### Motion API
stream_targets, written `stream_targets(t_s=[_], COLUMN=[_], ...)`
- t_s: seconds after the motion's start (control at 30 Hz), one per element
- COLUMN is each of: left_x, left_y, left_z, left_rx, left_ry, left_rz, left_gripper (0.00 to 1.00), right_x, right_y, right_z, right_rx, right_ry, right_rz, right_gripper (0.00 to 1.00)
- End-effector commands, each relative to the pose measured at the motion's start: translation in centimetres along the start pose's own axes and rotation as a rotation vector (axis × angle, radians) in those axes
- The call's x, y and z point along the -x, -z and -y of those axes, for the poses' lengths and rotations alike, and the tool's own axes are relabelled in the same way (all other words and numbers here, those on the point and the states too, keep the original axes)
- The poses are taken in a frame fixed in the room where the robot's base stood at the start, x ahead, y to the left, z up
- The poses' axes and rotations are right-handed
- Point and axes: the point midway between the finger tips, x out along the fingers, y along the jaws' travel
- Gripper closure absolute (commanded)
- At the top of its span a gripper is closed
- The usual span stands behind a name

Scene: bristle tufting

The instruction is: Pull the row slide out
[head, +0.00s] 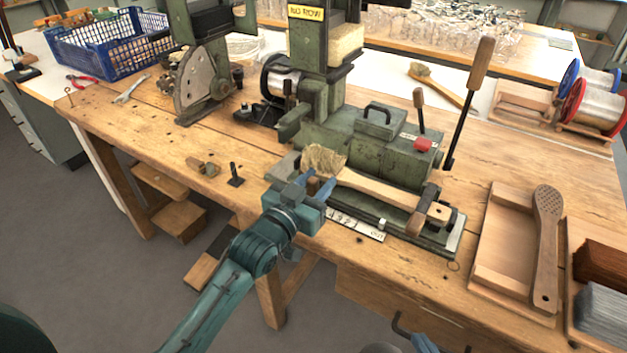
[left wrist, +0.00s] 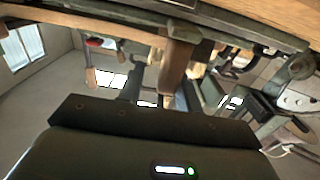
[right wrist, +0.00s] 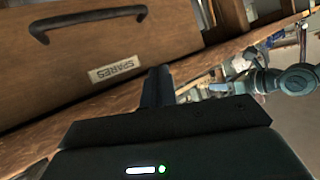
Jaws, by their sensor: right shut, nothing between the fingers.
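The green tufting machine (head: 375,145) stands on the bench. The row slide (head: 437,238) appears to be the flat metal base along its front, with a numbered scale plate (head: 355,224). A long-handled wooden brush (head: 385,188) lies over it, bristles (head: 322,160) at the left and a clamp (head: 428,208) at the right. My left gripper (head: 322,188) is at the slide's left end, just below the bristles. Its fingers look apart; contact with the slide cannot be told. My right gripper (right wrist: 158,86) is shut and empty, beside the drawer front.
The drawer (right wrist: 110,50) under the bench edge has a black handle and a SPARES label (right wrist: 115,70). A wooden tray (head: 489,270) with a perforated paddle (head: 547,240) stands at right. A tall lever (head: 465,105) rises behind the slide. Small parts (head: 207,168) lie left.

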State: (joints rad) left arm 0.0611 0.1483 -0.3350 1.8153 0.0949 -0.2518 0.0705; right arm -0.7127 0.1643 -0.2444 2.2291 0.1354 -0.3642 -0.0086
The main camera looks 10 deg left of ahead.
Motion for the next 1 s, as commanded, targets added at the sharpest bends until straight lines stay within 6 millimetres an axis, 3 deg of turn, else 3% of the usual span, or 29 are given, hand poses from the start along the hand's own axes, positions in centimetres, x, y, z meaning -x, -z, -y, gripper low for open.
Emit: stream_targets(t_s=[0.43, 0.8, 1.0], left_x=[0.9, 8.7, 11.9], left_y=[0.0, -0.1, -0.1], left_z=[0.3, 0.1, 0.1], left_rx=[-0.002, -0.001, -0.001], left_ry=[0.004, 0.003, 0.003], left_rz=[0.002, 0.005, 0.003], left_gripper=[0.58, 0.58, 0.58], right_x=[0.2, 0.2, 0.1], right_y=[-0.1, -0.2, -0.1], right_z=[-0.1, 0.0, 0.0], right_rx=[0.001, -0.002, -0.002], right_ry=[-0.002, 0.000, 0.001], right_rz=[0.004, 0.016, 0.016], right_gripper=[1.00, 1.00, 1.00])
